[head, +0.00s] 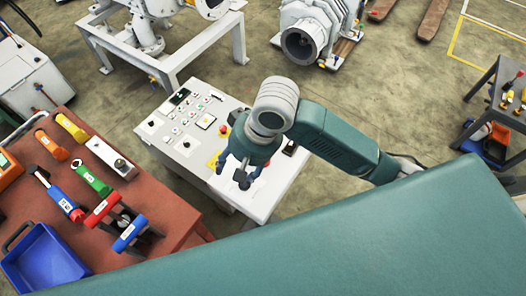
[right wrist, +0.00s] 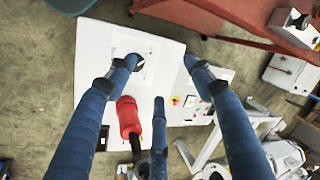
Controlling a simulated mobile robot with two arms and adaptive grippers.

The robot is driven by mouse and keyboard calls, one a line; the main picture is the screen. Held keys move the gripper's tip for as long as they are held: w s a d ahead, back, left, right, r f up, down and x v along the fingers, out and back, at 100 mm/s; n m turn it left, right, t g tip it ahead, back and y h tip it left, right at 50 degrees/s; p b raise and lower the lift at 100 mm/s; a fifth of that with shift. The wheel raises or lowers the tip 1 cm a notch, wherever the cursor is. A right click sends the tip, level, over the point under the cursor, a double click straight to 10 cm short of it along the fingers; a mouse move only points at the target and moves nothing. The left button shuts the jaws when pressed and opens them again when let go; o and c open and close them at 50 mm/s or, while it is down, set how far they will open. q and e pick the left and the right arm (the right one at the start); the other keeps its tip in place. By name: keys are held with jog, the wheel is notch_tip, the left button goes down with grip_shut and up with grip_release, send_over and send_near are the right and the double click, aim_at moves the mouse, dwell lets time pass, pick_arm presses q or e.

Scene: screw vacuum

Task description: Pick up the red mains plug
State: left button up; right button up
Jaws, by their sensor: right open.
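The red mains plug (right wrist: 128,115) shows in the right wrist view, over the white panel top of the control desk (right wrist: 100,45). It lies between the left and middle fingers of my right gripper (right wrist: 158,72), and I see no finger closed on it. The gripper's blue fingers are spread apart and hold nothing. In the head view my right gripper (head: 240,172) is over the near part of the control desk (head: 262,195), and it hides the plug there. My left gripper is not in view.
A red-brown table (head: 185,212) at the left holds several coloured handled tools and a blue bin (head: 45,262). A red button (head: 223,130) is on the desk beside my gripper. A pump (head: 305,40) stands behind. A grey side table (head: 490,95) stands at the right.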

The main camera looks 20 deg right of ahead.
jog(key=w+d+r+m+h, duration=0.1)
jog(key=d+m, duration=0.1)
jog(key=w+d+r+m+g+h, duration=0.1)
jog(key=w+d+r, duration=0.1)
jog(key=d, duration=0.1)
jog(key=w+d+r+m+h, duration=0.1)
jog(key=d+r+m, duration=0.1)
jog(key=d, duration=0.1)
jog(key=shift+w+d+r+m, duration=0.25)
jog(key=shift+w+m, duration=0.05)
jog(key=shift+d+r+m+g, duration=0.15)
jog(key=shift+d+m+g, duration=0.1)
jog(key=shift+m+g, duration=0.05)
notch_tip(320, 180, down, 5)
jog(key=shift+w+f+p, duration=0.1)
jog(key=shift+p, duration=0.2)
jog(key=shift+w+a+f+p, duration=0.15)
jog(key=shift+f+p, duration=0.1)
jog(key=shift+f, duration=0.65)
jog(key=shift+w+d+f+p, duration=0.1)
jog(key=shift+f+p, duration=0.1)
jog(key=shift+f, duration=0.7)
jog(key=shift+w+a+f+p, duration=0.15)
jog(key=shift+f+p, duration=0.1)
jog(key=shift+f, duration=0.65)
grip_shut()
